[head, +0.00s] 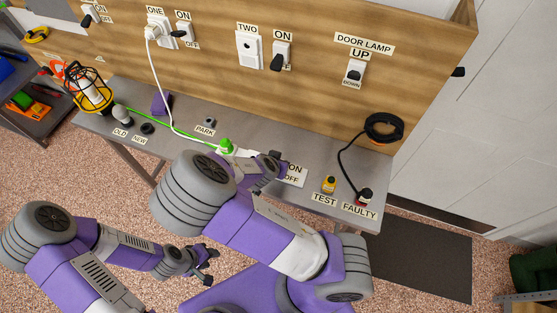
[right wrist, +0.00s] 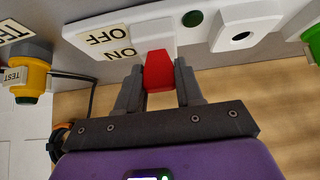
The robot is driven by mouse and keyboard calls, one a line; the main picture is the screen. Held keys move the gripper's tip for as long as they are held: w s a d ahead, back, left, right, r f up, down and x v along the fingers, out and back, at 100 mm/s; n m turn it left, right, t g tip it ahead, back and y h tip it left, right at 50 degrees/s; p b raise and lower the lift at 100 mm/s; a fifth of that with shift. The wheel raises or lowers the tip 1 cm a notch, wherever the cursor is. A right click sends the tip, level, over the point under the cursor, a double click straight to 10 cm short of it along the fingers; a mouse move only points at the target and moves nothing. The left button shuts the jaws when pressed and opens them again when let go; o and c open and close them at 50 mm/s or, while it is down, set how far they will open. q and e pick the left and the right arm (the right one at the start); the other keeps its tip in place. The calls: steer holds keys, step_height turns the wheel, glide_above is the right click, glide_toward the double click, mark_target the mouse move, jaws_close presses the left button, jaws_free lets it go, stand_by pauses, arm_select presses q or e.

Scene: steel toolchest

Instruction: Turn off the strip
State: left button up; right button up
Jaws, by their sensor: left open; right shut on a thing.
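The white power strip (right wrist: 212,30) runs across the top of the right wrist view, with a red switch (right wrist: 158,71), a green light and a socket. The ON label (right wrist: 121,54) and OFF label (right wrist: 104,37) are beside the switch. My right gripper (right wrist: 160,78) is shut on the red switch, one finger on each side. In the head view my right arm hides most of the strip; a green plug (head: 226,146) shows at its left end. My left gripper (head: 212,267) is open and empty, low in front of the bench.
The yellow TEST piece (head: 329,184) and the FAULTY piece (head: 364,196) with its black cord are to the right on the steel bench (head: 184,120). A caged work lamp (head: 90,90) is at the left. Wall switches and sockets line the wooden board (head: 215,60) behind.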

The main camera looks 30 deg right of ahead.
steer(key=shift+s+a+f+t+h+b, duration=0.1)
steer(key=shift+s+a+t+h+b, duration=0.15)
steer(key=shift+t+h+b, duration=0.4)
steer(key=o, duration=1)
steer(key=shift+o, duration=0.2)
steer(key=shift+a, duration=0.1)
steer(key=p+v, duration=0.2)
steer(key=v, duration=0.5)
steer(key=shift+s+a, duration=0.15)
steer(key=shift+s, duration=0.05)
steer(key=shift+h, duration=0.25)
